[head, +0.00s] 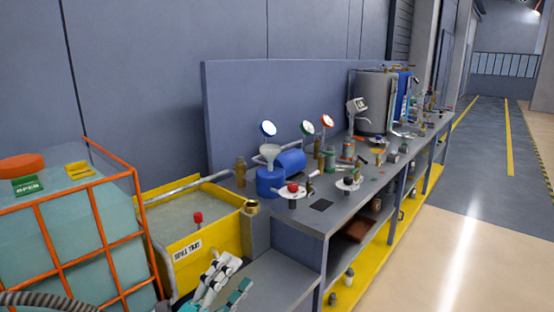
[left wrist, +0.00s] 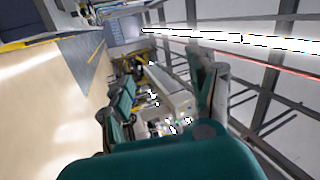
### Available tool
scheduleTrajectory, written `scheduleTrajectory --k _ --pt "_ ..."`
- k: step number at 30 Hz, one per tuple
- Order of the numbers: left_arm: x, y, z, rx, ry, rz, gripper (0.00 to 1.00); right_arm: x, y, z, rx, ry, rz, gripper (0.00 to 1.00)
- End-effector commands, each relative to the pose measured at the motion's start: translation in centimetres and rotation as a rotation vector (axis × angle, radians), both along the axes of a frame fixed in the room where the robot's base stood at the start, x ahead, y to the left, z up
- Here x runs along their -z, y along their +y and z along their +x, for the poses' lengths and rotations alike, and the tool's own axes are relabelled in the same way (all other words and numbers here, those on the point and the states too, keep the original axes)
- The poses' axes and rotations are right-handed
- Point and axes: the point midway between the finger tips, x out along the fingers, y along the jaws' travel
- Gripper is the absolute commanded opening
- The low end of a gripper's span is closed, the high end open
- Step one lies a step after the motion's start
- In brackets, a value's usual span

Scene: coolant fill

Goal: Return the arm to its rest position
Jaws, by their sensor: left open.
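My left gripper (head: 230,278) is at the bottom of the head view, in front of the yellow spill tray (head: 222,232) and left of the grey bench's near end. Its white and teal fingers are apart and nothing shows between them. In the left wrist view the two teal fingers of this gripper (left wrist: 165,100) stand wide apart, with only distant background between them. My right gripper is in neither view.
A caged tank (head: 112,222) with an orange cap stands at the left. The floor (head: 490,240) at right is clear.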

Motion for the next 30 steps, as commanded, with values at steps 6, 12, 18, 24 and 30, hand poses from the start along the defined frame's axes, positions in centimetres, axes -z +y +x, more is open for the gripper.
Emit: scheduleTrajectory --k 6,12,18,24,30 --pt "7.6 9.6 -0.8 -0.418 0.502 -0.465 0.59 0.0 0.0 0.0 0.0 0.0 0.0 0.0" --pt "18.7 14.0 -8.2 -0.738 1.037 -0.711 0.59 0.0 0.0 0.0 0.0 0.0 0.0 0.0" --pt "24.5 14.1 -16.1 -0.901 1.404 -0.786 0.59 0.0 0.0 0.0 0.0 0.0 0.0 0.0" --pt "27.1 13.1 -22.9 -0.994 1.677 -0.801 0.59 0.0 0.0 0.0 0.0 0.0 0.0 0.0" --pt "30.4 12.4 -25.6 -1.041 1.822 -0.786 0.59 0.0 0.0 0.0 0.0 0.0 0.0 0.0"
